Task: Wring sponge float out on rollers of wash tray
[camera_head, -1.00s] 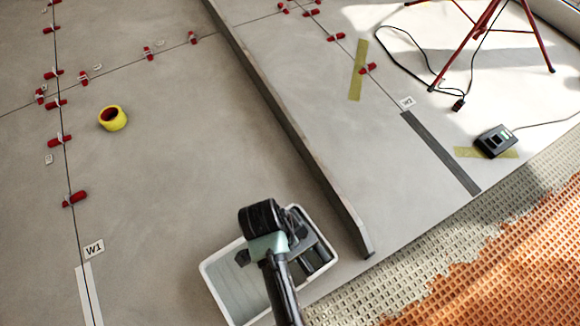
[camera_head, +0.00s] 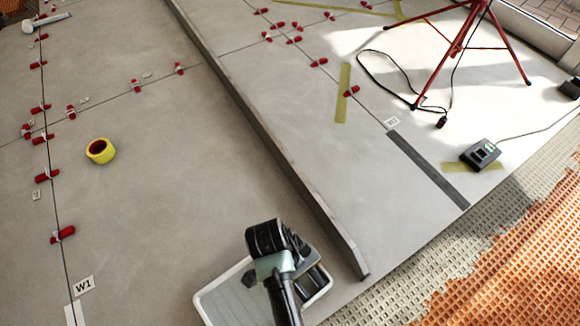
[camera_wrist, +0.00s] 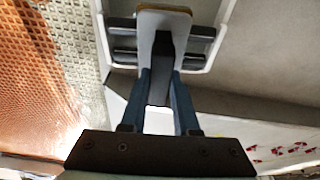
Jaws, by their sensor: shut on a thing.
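My gripper (camera_wrist: 160,76) is shut on the dark handle of the sponge float (camera_wrist: 162,28) in the wrist view. The float has a pale plate with a thin tan sponge edge at its far end. The float appears in front of the wash tray's dark rollers (camera_wrist: 204,32); I cannot tell whether the sponge touches them. In the head view the white wash tray (camera_head: 205,299) stands on the floor at the bottom centre, with a roller end (camera_head: 317,284) showing. My arm covers much of the tray, and the float and fingertips are hidden there.
A long straightedge (camera_head: 270,155) lies right beside the tray. A red tripod (camera_head: 458,45) and a small dark device (camera_head: 480,155) with a cable stand at right.

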